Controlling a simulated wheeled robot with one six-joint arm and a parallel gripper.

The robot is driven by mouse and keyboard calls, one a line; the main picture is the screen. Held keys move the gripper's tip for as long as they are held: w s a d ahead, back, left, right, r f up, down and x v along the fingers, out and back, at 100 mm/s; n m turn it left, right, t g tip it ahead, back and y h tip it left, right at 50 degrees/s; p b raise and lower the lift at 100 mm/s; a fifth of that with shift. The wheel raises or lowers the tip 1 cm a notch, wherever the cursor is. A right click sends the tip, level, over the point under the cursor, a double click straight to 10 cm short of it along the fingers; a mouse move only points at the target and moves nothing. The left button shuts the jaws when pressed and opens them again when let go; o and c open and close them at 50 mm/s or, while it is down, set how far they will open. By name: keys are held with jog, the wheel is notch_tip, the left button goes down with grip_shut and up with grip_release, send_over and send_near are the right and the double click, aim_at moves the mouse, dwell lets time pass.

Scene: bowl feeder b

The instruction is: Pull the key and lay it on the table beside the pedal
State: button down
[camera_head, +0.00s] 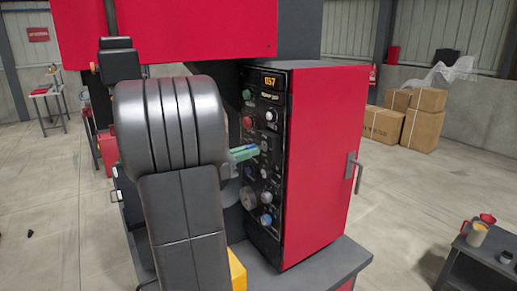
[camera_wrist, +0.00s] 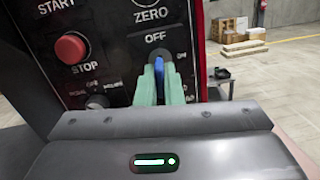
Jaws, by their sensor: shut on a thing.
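The key (camera_wrist: 159,66) shows as a blue upright piece between my gripper's green fingers, in front of the round switch under the OFF label in the wrist view. My gripper (camera_wrist: 160,78) is shut on it, close to the black control panel (camera_wrist: 110,25). Whether the key is still seated in the switch cannot be told. In the head view my gripper (camera_head: 254,149) reaches the panel's middle from the left, and the key is hidden there.
The red cabinet (camera_head: 325,160) has a door handle (camera_head: 354,171) on its right side. Cardboard boxes (camera_head: 425,115) stand behind. Open floor lies between.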

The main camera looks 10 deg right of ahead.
jog(key=shift+v, duration=2.25)
